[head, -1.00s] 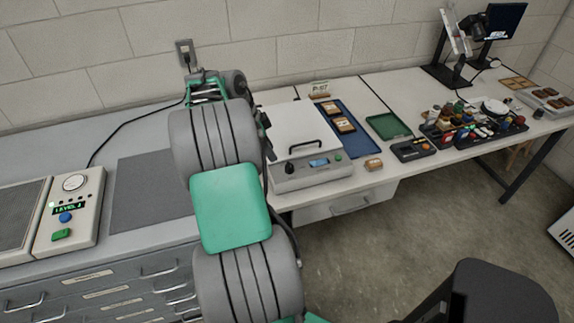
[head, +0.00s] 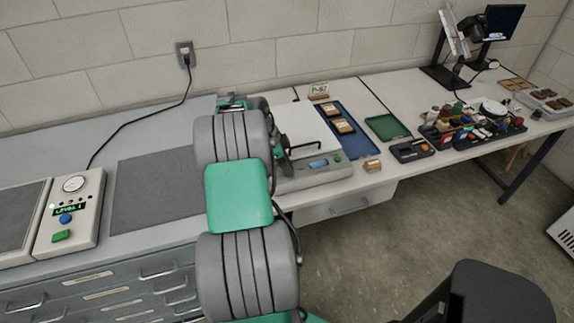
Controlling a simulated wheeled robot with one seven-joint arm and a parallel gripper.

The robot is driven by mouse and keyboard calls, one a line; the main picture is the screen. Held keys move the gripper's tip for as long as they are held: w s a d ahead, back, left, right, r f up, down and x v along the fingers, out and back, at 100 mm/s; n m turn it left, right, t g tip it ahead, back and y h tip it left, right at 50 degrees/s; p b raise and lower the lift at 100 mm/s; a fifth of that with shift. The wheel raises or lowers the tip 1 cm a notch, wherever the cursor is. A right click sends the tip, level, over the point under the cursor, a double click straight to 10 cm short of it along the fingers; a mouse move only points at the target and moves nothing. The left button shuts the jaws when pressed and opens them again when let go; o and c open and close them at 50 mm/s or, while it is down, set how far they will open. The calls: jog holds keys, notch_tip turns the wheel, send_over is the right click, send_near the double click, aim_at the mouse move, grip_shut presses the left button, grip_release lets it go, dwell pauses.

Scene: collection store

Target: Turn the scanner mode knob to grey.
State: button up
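The scanner appears to be the white flat device with a lid and handle (head: 308,128) on the bench at centre. Its front panel has a small blue display (head: 318,163) and a green button (head: 338,158). The dark knob on the left of that panel is hidden behind my arm, so its setting cannot be read. My gripper (head: 284,163) is at the left part of the scanner's front, mostly covered by my arm. I cannot tell whether its fingers are open or touch the knob.
A control box with a dial (head: 73,184) stands at left beside a grey mat (head: 155,190). Right of the scanner are a blue tray (head: 352,145), a green tray (head: 387,127), a small wooden block (head: 372,165) and a dark organiser (head: 470,135). A black chair (head: 495,290) stands in front.

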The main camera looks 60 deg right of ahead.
grip_shut()
jog(key=shift+f+n+b, duration=0.1)
jog(key=shift+n+b, duration=0.3)
jog(key=shift+b, duration=0.05)
jog(key=shift+s+a+n+t+h+b, duration=0.1)
jog(key=shift+n+t+h+b, duration=0.3)
jog(key=shift+n+b, duration=0.5)
jog(key=n+b, duration=0.1)
jog(key=n, duration=0.1)
jog(key=n+t+b, duration=0.1)
jog(key=n, duration=0.1)
jog(key=shift+s+n+t+h, duration=0.15)
jog(key=shift+n+t+h, duration=0.15)
jog(key=n+t+b, duration=0.1)
jog(key=n, duration=0.1)
jog(key=n+t+b, duration=0.1)
jog(key=n, duration=0.2)
jog(key=shift+s+n, duration=0.2)
jog(key=shift+n, duration=0.1)
jog(key=n+t, duration=0.1)
jog(key=n, duration=0.3)
jog(key=shift+s+n+t+y, duration=0.1)
jog(key=shift+n+t+y, duration=0.3)
